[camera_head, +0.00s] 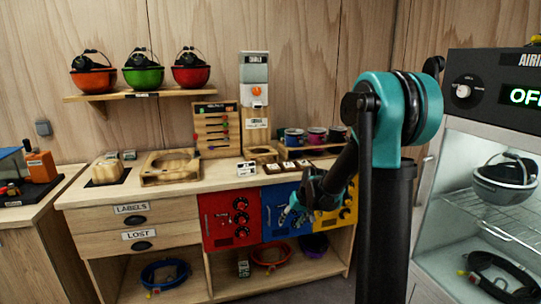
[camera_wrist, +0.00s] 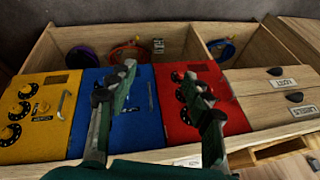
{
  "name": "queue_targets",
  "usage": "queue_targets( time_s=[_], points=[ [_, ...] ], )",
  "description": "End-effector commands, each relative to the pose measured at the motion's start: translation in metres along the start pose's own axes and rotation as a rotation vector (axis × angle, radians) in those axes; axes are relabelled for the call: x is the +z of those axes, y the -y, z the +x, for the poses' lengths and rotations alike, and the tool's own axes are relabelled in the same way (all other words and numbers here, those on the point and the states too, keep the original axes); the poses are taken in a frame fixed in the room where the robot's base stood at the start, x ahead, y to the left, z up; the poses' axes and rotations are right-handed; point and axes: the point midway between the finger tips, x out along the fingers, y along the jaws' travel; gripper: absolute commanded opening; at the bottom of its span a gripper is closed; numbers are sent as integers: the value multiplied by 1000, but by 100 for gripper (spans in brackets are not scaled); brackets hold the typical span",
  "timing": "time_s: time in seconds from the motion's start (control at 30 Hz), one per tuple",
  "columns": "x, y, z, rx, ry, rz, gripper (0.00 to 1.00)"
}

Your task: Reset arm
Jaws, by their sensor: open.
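My arm (camera_head: 400,110), teal and black, rises at the right of the head view and bends down to the left. My gripper (camera_head: 290,210) is in front of the cabinet's blue door (camera_head: 277,228). In the wrist view my gripper (camera_wrist: 162,82) has its two green fingers spread apart with nothing between them. The fingers lie over the blue door (camera_wrist: 145,120) and the red door (camera_wrist: 222,112), with the yellow door (camera_wrist: 40,95) to the left. I cannot tell whether a finger touches a door.
The wooden workbench (camera_head: 140,188) carries a wooden stand (camera_head: 172,165) and cups (camera_head: 315,135). A shelf (camera_head: 110,97) holds red, green and orange helmets. A glass-fronted cabinet (camera_head: 465,55) reading "OFF" stands close at the right. Open cubbies (camera_head: 225,282) under the doors hold coiled items.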

Motion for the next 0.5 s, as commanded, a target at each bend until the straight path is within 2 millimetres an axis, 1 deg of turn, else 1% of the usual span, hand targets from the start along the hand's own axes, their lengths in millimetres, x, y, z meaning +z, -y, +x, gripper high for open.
queue_targets(
  time_s=[0.03,0.17,0.2,0.37,0.4,0.47,0.5],
  points=[
    [18,-6,-14,17,-2,4,50],
    [60,-18,-41,61,-5,11,50],
    [74,-22,-48,76,-6,13,50],
    [131,-38,-73,130,-10,22,50],
    [146,-42,-78,145,-10,24,50],
    [168,-47,-85,165,-12,28,50],
    [183,-51,-89,179,-12,30,50]
  ],
)
